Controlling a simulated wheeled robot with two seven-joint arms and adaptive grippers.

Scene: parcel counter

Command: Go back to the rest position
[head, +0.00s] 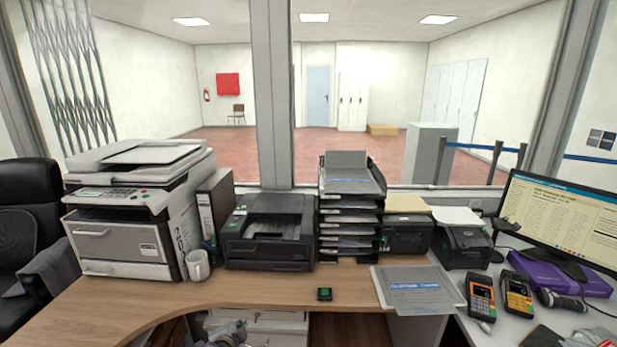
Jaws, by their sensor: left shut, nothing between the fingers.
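My left gripper (228,332) shows only in part at the bottom of the head view, below the front edge of the wooden desk (180,300). It is shut and empty, low in front of a white drawer unit (275,325), and apart from the things on the desk. My right gripper does not show.
A small black device with a green face (324,294) lies near the desk's front edge. A clear tray with a customs sheet (415,287) overhangs the edge. A white mug (197,265) stands by the large printer (135,210). Two card terminals (481,297) (516,294) stand at right.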

